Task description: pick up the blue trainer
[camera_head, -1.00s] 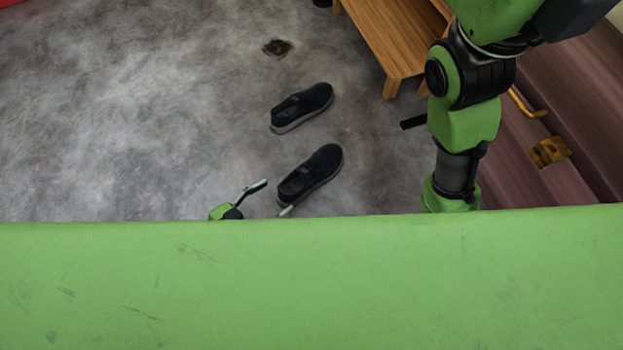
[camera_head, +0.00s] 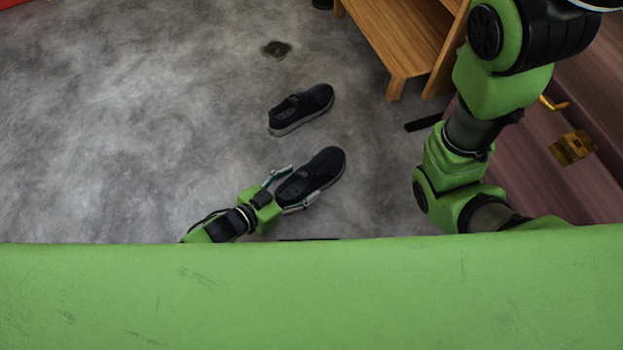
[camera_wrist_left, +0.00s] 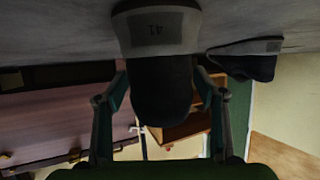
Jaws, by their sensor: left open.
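The trainer (camera_head: 321,170) nearest me looks very dark, nearly black, with a grey sole, and lies on the floor. In the left wrist view the trainer (camera_wrist_left: 160,88) shows upside down, with "41" marked on a patch at its heel end. My left gripper (camera_head: 300,182) is open, with one finger on each side of the trainer's near end. I cannot tell whether the fingers touch it. A matching second trainer (camera_head: 302,109) lies beyond it, clear of the gripper; it also shows in the left wrist view (camera_wrist_left: 246,62). My right gripper is hidden.
A wooden bench (camera_head: 400,45) stands at the upper right. Reddish wooden panels with brass fittings (camera_head: 573,147) are at the right. A dark patch (camera_head: 276,49) marks the grey floor (camera_head: 120,130), which is open to the left.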

